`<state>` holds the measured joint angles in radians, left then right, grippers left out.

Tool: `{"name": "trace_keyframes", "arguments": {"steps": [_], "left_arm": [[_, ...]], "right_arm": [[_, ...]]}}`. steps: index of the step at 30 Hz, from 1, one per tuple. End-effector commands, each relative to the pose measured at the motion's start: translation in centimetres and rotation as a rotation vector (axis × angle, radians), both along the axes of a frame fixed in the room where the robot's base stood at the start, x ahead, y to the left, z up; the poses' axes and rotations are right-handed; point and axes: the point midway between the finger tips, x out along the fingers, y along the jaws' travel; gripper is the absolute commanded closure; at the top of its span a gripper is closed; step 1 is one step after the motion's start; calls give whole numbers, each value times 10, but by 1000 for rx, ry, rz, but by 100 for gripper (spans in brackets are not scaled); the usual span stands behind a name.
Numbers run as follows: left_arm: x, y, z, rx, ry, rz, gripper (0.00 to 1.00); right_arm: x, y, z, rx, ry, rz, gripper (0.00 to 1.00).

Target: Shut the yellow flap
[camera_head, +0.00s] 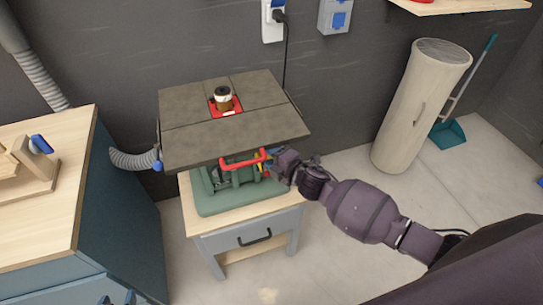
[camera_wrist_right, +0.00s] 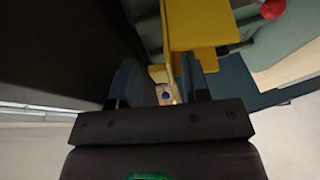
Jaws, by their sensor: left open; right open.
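The yellow flap (camera_wrist_right: 203,24) fills the upper middle of the right wrist view, with a thin yellow edge reaching down between the fingers. In the head view only a small bit of yellow shows beside the red handle, under the tilted grey table top (camera_head: 190,140). My right gripper (camera_head: 279,166) reaches in from the right, close to the flap under the table top's front right edge. Its blue fingers (camera_wrist_right: 166,82) are apart, with the flap's lower part between or just beyond them; contact cannot be told.
The green machine base (camera_head: 240,199) with a red handle (camera_head: 243,160) stands on a small wooden-topped cabinet. A workbench (camera_head: 50,235) is at the left. A pale cylinder (camera_head: 422,105) and a dustpan (camera_head: 450,132) stand at the right. The floor between is clear.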

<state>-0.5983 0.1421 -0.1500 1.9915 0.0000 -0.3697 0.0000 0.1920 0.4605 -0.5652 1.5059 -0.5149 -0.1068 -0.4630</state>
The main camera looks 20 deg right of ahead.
Motion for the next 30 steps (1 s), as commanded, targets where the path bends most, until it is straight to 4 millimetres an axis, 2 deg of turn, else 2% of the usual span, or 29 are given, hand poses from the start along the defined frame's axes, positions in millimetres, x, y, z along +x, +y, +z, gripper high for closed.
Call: {"name": "trace_keyframes", "arguments": {"steps": [5,12,14,30], "left_arm": [[-4,1,-2,1,7,1,50],[-5,1,-3,1,10,3,50],[-5,1,-3,1,9,2,50],[1,0,-2,1,-1,-1,50]], "right_arm": [[0,0,0,0,0,0,57],[0,0,0,0,0,0,93],[0,0,0,0,0,0,100],[0,-1,1,-1,-6,0,100]]}}
